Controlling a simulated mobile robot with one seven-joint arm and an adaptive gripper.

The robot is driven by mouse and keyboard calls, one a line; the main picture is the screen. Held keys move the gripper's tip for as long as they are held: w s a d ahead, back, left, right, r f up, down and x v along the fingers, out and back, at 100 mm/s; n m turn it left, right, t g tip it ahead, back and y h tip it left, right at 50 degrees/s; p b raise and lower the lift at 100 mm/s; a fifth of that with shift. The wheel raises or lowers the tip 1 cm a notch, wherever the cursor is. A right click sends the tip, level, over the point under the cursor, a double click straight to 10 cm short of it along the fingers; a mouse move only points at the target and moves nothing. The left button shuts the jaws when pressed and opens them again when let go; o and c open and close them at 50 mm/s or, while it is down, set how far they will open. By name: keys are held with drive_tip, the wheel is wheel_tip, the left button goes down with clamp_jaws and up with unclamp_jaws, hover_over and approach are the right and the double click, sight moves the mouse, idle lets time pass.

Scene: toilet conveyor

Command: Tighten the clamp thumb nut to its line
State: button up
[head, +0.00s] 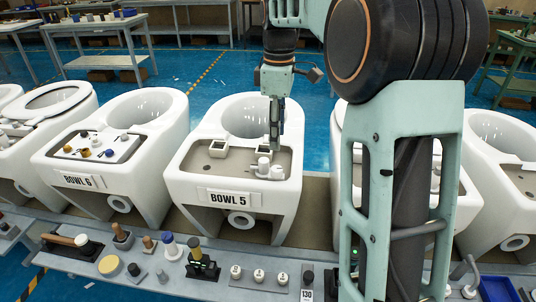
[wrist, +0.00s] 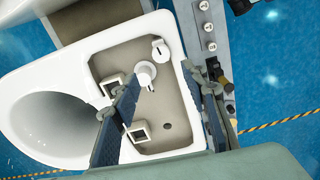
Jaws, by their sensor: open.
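My gripper (head: 274,143) points down over the deck of the bowl labelled BOWL 5 (head: 232,197), above its white fittings. In the wrist view its two dark fingers are spread wide with nothing between them (wrist: 165,112). A round white fitting (wrist: 145,74) with a short stem stands on the beige deck recess. A smaller white knob with a dark mark (wrist: 160,48) stands nearer the recess corner. Both also show in the head view, as a taller piece (head: 263,165) and a shorter one (head: 277,172). I cannot tell which is the clamp thumb nut, and its line is not clear.
Two square white sockets (head: 218,149) (wrist: 138,132) and a small hole share the deck. Other bowls (head: 120,140) stand on both sides. A front ledge (head: 150,270) holds tools, pegs and several white knobs. My arm covers the bowl to the right.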

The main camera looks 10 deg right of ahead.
sight(277, 168)
drive_tip(key=f+b, duration=0.1)
drive_tip(key=f, duration=0.9)
drive_tip(key=shift+s+f+b, duration=0.2)
drive_tip(key=shift+f+b, duration=0.1)
drive_tip(key=shift+b, duration=0.05)
drive_tip(key=shift+c, duration=0.7)
clamp_jaws()
